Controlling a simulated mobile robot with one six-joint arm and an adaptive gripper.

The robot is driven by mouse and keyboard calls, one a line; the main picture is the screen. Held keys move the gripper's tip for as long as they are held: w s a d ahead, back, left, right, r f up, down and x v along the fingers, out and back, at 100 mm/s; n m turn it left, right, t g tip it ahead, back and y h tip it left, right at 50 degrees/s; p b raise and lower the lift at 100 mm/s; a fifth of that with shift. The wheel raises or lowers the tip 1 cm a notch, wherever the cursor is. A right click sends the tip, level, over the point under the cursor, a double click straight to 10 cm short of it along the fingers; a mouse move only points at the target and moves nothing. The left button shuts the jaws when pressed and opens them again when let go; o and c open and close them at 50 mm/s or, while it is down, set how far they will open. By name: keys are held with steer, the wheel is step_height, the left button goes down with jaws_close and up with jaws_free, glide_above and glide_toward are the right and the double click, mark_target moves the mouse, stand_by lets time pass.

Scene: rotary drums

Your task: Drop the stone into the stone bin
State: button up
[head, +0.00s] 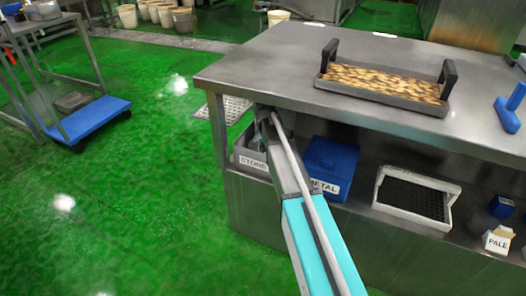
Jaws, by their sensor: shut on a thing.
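The stone bin (252,160), a grey box labelled "STONE", stands on the shelf under the steel counter at its left end. My arm reaches in from the bottom of the head view, and my gripper (262,140) is at the bin, under the counter's edge. The gripper is small and partly hidden by my own arm. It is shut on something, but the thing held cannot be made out. The stone itself cannot be seen clearly. Whether the gripper is over or inside the bin is hard to tell.
The steel counter (270,72) overhangs the shelf closely. Right of my arm are a blue bin (331,158) labelled "METAL" and a white crate (446,212). A tray (335,86) of brown pieces stands on the counter. Green floor at left is open, with a blue cart (95,115) farther off.

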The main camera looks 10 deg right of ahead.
steer(key=shift+s+f+b, duration=0.1)
steer(key=shift+f+b, duration=0.35)
steer(key=shift+b, duration=0.25)
steer(key=o, duration=0.9)
steer(key=shift+s, duration=0.1)
steer(key=shift+o, duration=0.2)
steer(key=shift+s, duration=0.15)
steer(key=shift+r+p, duration=0.25)
steer(key=shift+p, duration=0.1)
steer(key=r+p, duration=0.8)
steer(key=shift+w, duration=0.35)
